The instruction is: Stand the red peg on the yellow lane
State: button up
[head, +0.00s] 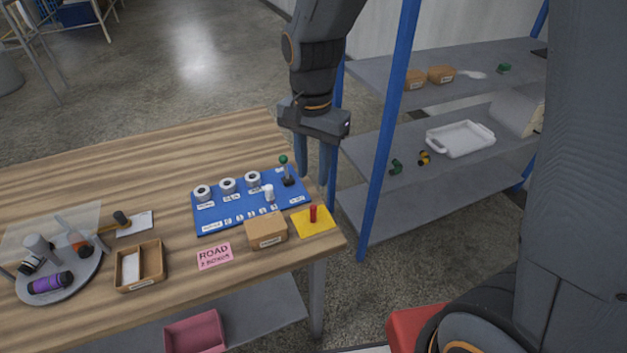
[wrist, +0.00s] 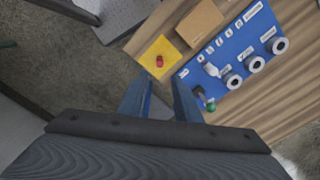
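The red peg (head: 313,213) stands upright on the yellow square (head: 325,229), the only yellow lane-like surface I see, at the table's right corner. In the wrist view, the peg (wrist: 159,62) shows end-on within the yellow square (wrist: 153,50). My gripper (head: 322,180) hangs fingers-down above and behind the table's right edge, apart from the peg. In the wrist view, the two blue-grey fingers of my gripper (wrist: 161,86) are spread with a clear gap and nothing between them.
A cardboard box (head: 266,230) sits just left of the yellow square. Behind it lies a blue board (head: 225,213) with white rings and a green-knobbed lever (head: 287,174). A pink sign (head: 214,256) lies in front. A blue-posted shelf (head: 387,130) stands close on the right.

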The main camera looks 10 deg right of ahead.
jog(key=s+d+n+t, duration=0.1)
jog(key=s+d+n, duration=0.6)
jog(key=d, duration=0.5)
jog(key=shift+s+d+f+n, duration=0.2)
jog(key=shift+s+d+n, duration=0.1)
jog(key=shift+d, duration=0.1)
